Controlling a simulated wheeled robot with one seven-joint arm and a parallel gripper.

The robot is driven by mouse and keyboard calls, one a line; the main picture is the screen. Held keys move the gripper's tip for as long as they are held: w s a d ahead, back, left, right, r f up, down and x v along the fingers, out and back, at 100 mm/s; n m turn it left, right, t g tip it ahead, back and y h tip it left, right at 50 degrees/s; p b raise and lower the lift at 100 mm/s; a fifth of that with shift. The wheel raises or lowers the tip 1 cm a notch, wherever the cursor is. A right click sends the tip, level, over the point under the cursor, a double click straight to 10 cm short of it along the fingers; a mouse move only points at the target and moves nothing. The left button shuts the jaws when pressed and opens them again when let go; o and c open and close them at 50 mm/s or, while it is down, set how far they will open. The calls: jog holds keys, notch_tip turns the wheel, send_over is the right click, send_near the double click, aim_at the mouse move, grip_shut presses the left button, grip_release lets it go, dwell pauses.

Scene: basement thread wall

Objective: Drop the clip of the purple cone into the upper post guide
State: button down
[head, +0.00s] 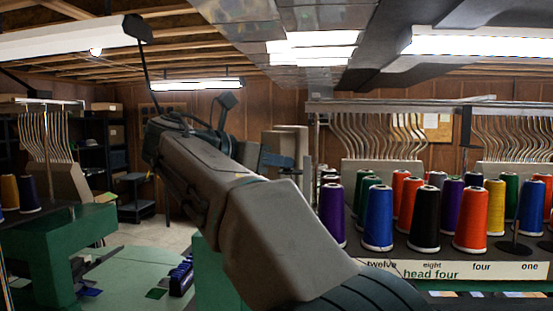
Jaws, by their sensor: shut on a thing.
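A purple cone (332,213) stands at the left front end of the thread rack, beside the upright metal post (315,145). Another purple cone (452,191) stands farther right in the back row. My arm reaches up and left across the middle of the view. My gripper (289,161) shows small and partly hidden behind my forearm, pointing right, just left of the post. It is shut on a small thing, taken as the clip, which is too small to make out. The upper post guide cannot be told apart on the post at this size.
The rack (470,267) holds several cones in blue, black, red, yellow and green. Curved thread tubes (395,135) hang from a top rail behind them. A green machine (65,245) with another thread stand is at the left. The floor (160,232) between shows some clear room.

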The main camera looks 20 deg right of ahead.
jog(key=shift+f, duration=0.15)
dwell(0.5)
jog(key=c, duration=1.4)
grip_release()
jog(key=shift+o, duration=0.2)
jog(key=v, duration=1.3)
jog(key=s+d+f+m+y, duration=0.2)
jog(key=s+f+m+y, duration=0.15)
jog(key=f, duration=0.75)
jog(key=s+d+f+m+y, duration=0.2)
jog(key=d+f+m+y, duration=0.15)
jog(key=f, duration=0.75)
jog(key=s+a+f+m+y, duration=0.2)
jog(key=s+f+m+y, duration=0.2)
jog(key=f, duration=0.5)
jog(key=s+a+f+m+y, duration=0.2)
jog(key=s+f+m+y, duration=0.2)
jog(key=s+f+m, duration=0.3)
notch_tip(320, 180, down, 3)
jog(key=shift+r+m+t, duration=0.1)
jog(key=shift+m+t, duration=0.3)
jog(key=shift+m, duration=0.7)
